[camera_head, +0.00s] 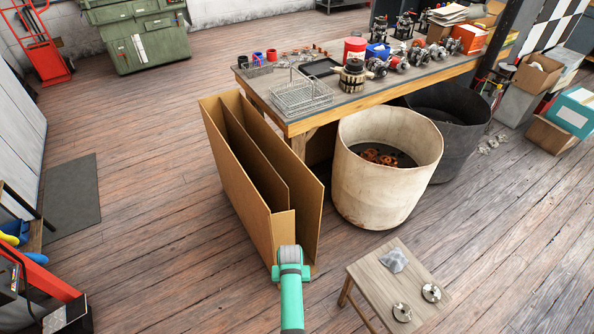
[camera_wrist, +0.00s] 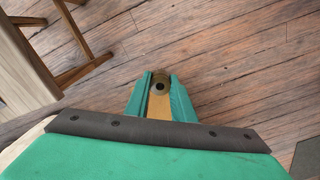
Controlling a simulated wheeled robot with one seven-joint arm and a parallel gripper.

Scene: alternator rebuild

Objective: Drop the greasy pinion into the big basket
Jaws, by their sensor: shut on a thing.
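My gripper (camera_wrist: 160,92) shows in the wrist view, with its two green fingers shut on a small brownish, round-ended part with a dark hole in its middle, which I take to be the greasy pinion (camera_wrist: 160,77). Much of the part is hidden between the fingers. It is held above the wooden floor. In the head view my green arm is at the bottom centre, and the fingers and pinion cannot be made out. The big basket (camera_head: 301,97) is the larger wire basket, standing on the near left end of the workbench, well away from my arm.
A smaller wire basket (camera_head: 258,69) sits behind it on the workbench (camera_head: 350,106). A tall cardboard divider box (camera_head: 233,187) stands between my arm and the bench. A cream drum (camera_head: 375,190) holds rusty parts. A small stool (camera_head: 365,282) stands right.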

